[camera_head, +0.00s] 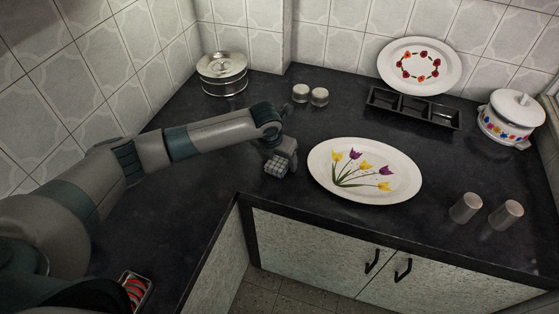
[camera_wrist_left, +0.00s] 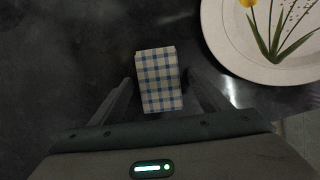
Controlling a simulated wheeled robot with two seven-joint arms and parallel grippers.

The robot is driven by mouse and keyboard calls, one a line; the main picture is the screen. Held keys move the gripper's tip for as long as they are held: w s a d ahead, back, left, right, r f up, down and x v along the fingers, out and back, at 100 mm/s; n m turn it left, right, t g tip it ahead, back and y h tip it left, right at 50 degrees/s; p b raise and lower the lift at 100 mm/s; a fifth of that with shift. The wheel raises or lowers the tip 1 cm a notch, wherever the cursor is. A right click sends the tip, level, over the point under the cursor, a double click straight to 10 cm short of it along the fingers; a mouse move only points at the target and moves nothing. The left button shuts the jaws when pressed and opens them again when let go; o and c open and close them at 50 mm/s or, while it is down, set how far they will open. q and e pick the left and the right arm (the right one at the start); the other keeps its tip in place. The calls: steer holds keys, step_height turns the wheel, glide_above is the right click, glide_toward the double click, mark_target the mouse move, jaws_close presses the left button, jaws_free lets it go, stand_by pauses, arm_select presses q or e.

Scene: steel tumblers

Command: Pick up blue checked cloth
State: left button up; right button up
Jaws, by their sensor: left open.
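The blue checked cloth (camera_wrist_left: 158,80) is a small folded block with a blue and cream check. In the left wrist view it stands between the two fingers of my left gripper (camera_wrist_left: 158,95), with a gap visible at the right finger. In the head view the cloth (camera_head: 276,167) shows on the dark counter, just below my left gripper (camera_head: 284,162). The left gripper is open, pointing down at the cloth. Part of the cloth is hidden by the gripper in the head view. My right gripper is in neither view.
The oval tulip plate (camera_head: 400,190) lies close to the right of the cloth. Two steel tumblers (camera_head: 466,207) stand at the right. Two small steel pots (camera_head: 310,95), a steel canister (camera_head: 222,75), a black tray (camera_head: 413,108) and a white lidded pot (camera_head: 511,118) stand farther back.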

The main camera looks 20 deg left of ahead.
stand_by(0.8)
arm_select(q)
steer(key=shift+f, duration=0.1)
steer(key=c, duration=1.1)
